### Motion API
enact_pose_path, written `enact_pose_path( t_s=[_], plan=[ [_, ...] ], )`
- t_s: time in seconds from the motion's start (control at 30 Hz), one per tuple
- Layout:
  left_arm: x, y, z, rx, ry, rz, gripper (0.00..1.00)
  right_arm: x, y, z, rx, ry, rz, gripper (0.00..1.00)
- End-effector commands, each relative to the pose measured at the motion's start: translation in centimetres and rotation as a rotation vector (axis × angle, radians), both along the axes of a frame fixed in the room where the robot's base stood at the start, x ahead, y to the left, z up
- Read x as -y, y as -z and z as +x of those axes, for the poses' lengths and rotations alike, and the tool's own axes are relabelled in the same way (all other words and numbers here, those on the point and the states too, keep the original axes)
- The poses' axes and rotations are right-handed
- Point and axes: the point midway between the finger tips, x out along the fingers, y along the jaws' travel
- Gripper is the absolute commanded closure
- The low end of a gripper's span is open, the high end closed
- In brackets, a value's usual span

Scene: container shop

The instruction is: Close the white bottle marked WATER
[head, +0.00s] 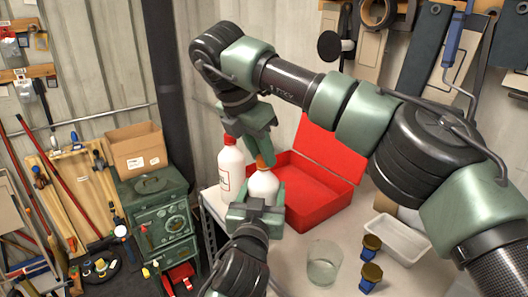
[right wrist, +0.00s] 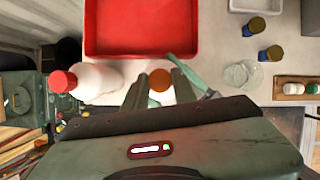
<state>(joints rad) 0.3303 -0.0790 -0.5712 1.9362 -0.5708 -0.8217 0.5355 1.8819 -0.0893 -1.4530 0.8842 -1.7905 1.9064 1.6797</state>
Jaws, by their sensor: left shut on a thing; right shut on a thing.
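A white bottle (head: 264,184) stands upright on the table, with an orange cap (head: 261,162) at its mouth. No WATER marking can be read. My left gripper (head: 257,198) is shut around the bottle's body from the front. My right gripper (head: 258,153) comes from above and is shut on the orange cap, which also shows between its fingers in the right wrist view (right wrist: 160,80). I cannot tell whether the cap is seated or threaded. The bottle's lower part is hidden behind my left gripper.
A white bottle with a red cap (head: 231,165) stands close to the left. An open red box (head: 320,196) is just behind to the right. A clear glass (head: 323,264), two dark-capped blue jars (head: 371,246) and a white tray (head: 400,238) stand further right. The table's left edge is near.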

Motion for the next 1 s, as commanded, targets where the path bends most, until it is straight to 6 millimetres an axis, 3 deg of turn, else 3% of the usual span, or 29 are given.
enact_pose_path(
  t_s=[0.2, 0.6, 0.63, 0.7, 1.0],
  plan=[
    [0.01, 0.17, -0.02, -0.003, 0.0, 0.002, 1.0, -0.11, -0.03, 0.23, 0.006, 0.303, 0.002, 1.0],
    [0.03, 0.16, -0.02, -0.003, 0.0, 0.0, 1.0, 0.03, -0.04, 0.22, 0.007, 0.364, 0.004, 1.0],
    [0.03, 0.16, -0.02, -0.003, 0.0, 0.0, 1.0, 0.03, -0.04, 0.22, 0.007, 0.364, 0.004, 0.7],
    [0.03, 0.17, -0.02, -0.003, 0.0, 0.0, 1.0, 0.02, -0.04, 0.22, 0.007, 0.364, 0.004, 0.51],
    [0.03, 0.17, -0.01, -0.003, 0.0, 0.0, 1.0, -0.04, -0.07, 0.18, 0.005, 0.361, 0.004, 0.51]
  ],
)
